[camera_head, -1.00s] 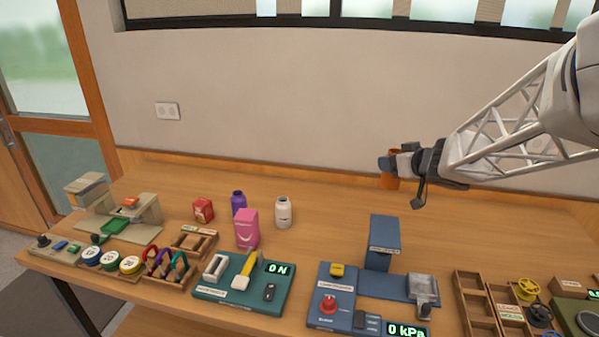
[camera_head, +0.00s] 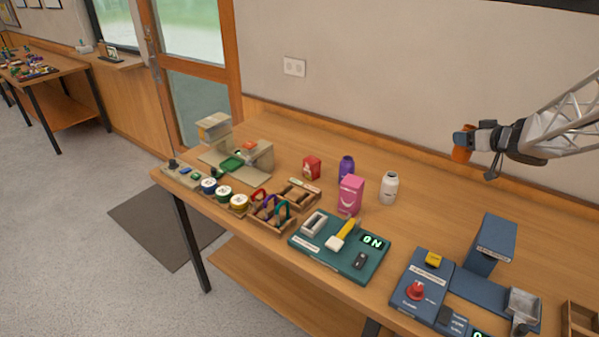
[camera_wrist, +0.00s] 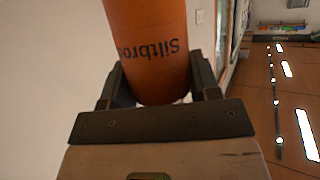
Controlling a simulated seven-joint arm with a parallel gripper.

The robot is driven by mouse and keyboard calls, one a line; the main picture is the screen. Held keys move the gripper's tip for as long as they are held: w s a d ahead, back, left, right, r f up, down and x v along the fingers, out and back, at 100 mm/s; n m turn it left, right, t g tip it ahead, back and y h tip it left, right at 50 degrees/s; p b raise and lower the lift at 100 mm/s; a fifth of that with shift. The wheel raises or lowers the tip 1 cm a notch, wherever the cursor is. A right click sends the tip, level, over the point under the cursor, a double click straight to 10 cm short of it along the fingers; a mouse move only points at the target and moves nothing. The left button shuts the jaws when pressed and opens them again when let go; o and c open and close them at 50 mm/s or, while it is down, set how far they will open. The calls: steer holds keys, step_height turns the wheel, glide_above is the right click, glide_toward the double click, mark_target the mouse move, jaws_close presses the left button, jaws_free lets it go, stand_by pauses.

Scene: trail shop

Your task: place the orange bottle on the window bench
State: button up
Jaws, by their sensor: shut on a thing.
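The orange bottle (camera_head: 461,154) is in my gripper (camera_head: 470,141), held above the workbench at the right of the head view. In the wrist view the orange bottle (camera_wrist: 148,40) shows dark lettering and sits between the two fingers of my gripper (camera_wrist: 155,88), which are shut on it. Part of it is hidden behind the fingers. A ledge under a window (camera_head: 122,62), at the upper left beyond the door, holds a small dark-framed item; I cannot tell for sure that it is the window bench.
The workbench (camera_head: 290,135) carries a purple bottle (camera_head: 346,168), a white bottle (camera_head: 389,187), a pink pack (camera_head: 350,194), a red pack (camera_head: 312,167) and several devices. A door (camera_head: 190,60) stands behind its left end. Open floor (camera_head: 70,210) lies left; another table (camera_head: 50,78) is farther off.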

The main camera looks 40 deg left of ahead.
steer(key=w+a+f+n+g, duration=0.2)
steer(key=w+a+f, duration=0.1)
steer(key=a, duration=0.5)
steer(key=w+a+f+n+g+y, duration=0.1)
steer(key=w+a+f, duration=0.3)
steer(key=a, duration=0.5)
step_height(320, 180, down, 2)
steer(key=shift+f+n+g, duration=0.1)
steer(key=shift+n+g, duration=0.3)
steer(key=shift+g, duration=0.2)
step_height(320, 180, down, 6)
steer(key=shift+y, duration=0.3)
steer(key=shift+f, duration=0.15)
steer(key=shift+f, duration=1.8)
steer(key=shift+f, duration=0.1)
steer(key=shift+f, duration=0.3)
